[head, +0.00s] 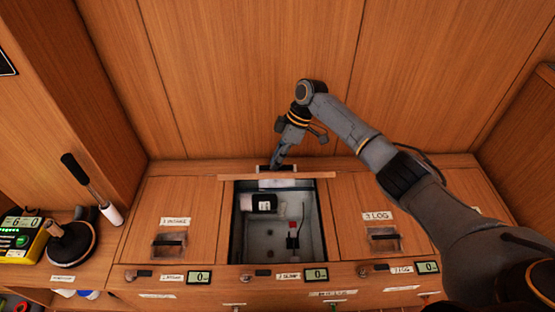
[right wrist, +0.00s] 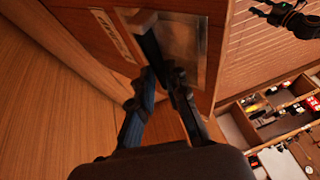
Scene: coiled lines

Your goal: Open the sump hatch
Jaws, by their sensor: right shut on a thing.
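The sump hatch lid (head: 308,175) stands raised at the back edge of the middle compartment, seen nearly edge-on in the head view. In the right wrist view the lid (right wrist: 95,45) shows its label and a metal recess plate (right wrist: 185,45) with a dark handle bar (right wrist: 150,45). My right gripper (head: 278,163) is shut on that handle; its fingers also show in the right wrist view (right wrist: 162,72). The open sump (head: 312,258) holds a dark and white device and a small red-topped part. My left gripper (right wrist: 287,14) appears at the upper right, its jaws unclear.
Closed hatches flank the sump: intake (head: 160,245) on the left and log (head: 378,250) on the right. A wooden wall (head: 250,80) rises close behind. Small displays line the front.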

